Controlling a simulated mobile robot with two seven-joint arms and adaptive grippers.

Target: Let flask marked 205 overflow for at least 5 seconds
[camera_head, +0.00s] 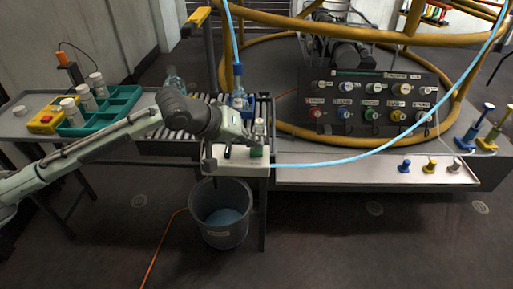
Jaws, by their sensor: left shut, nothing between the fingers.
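My left arm comes in from the left. My left gripper (246,136) is shut and empty, just above the small white station at the right end of the roller conveyor. A small clear vessel (259,128) stands right beside the fingertips; I cannot tell whether they touch. A green-sided part (256,151) is below it. A clear bottle-like flask (174,80) stands behind my arm, its lower part hidden. No mark 205 is readable, and no overflow is visible. My right gripper is not in view.
A grey bucket (219,232) with blue liquid stands on the floor below the station. A light blue hose (375,148) arcs right. A control panel (365,102) with several knobs stands behind a metal shelf (350,176). A green tray (122,103) with white jars is left.

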